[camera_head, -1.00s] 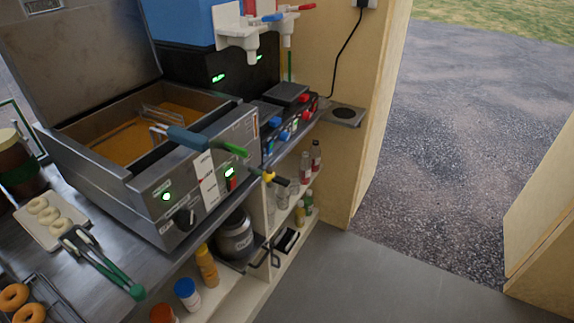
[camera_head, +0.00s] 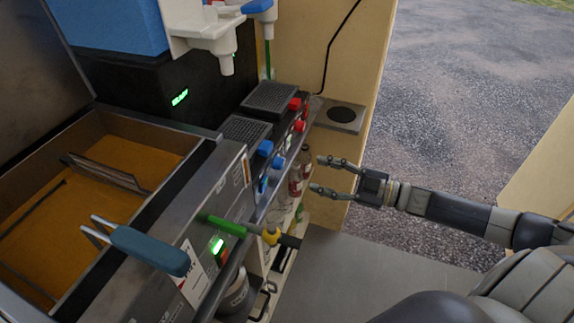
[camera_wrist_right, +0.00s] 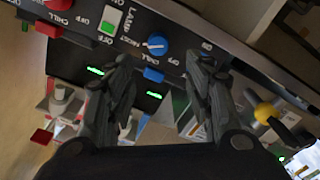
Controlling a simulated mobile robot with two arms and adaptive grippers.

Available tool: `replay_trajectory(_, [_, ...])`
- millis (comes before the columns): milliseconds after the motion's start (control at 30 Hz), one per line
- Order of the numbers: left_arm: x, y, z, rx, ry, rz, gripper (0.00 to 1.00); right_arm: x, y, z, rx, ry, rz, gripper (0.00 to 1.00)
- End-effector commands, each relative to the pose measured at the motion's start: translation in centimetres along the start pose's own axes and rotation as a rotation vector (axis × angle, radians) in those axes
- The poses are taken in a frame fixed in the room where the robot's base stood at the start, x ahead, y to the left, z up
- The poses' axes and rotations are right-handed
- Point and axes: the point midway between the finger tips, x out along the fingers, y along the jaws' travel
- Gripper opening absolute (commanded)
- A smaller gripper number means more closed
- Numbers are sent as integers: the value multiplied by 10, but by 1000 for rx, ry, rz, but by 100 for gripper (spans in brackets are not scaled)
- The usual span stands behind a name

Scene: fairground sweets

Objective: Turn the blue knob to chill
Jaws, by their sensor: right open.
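The blue knob (camera_wrist_right: 156,45) is round with a pale pointer mark, on a dark panel with OFF and FROST lettering around it. I cannot tell its exact setting. In the head view it shows small (camera_head: 277,162) on the dispenser's front. A blue tab (camera_wrist_right: 153,75) is beside it. My right gripper (camera_head: 320,174) is open and empty, to the right of the panel, with a gap between fingertips and knob. In the right wrist view its fingers (camera_wrist_right: 158,62) flank the knob's position in the picture. My left gripper is not in view.
Red controls (camera_head: 299,125) lie further along the panel. The fryer (camera_head: 60,140), with a blue-handled basket (camera_head: 150,248) and a green handle (camera_head: 225,226) sticking out, is at the left. Bottles (camera_head: 296,180) stand on the shelf below. The floor to the right is clear.

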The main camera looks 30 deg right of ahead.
Motion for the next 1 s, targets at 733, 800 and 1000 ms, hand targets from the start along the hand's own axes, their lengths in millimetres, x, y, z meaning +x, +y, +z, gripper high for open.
replay_trajectory(733, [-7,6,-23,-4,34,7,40,91,1,0,-1,-1,2,48])
replay_trajectory(800, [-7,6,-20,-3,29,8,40,92,1,0,-2,-1,2,48])
replay_trajectory(1000, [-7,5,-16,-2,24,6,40,93,1,1,-1,-2,2,48])
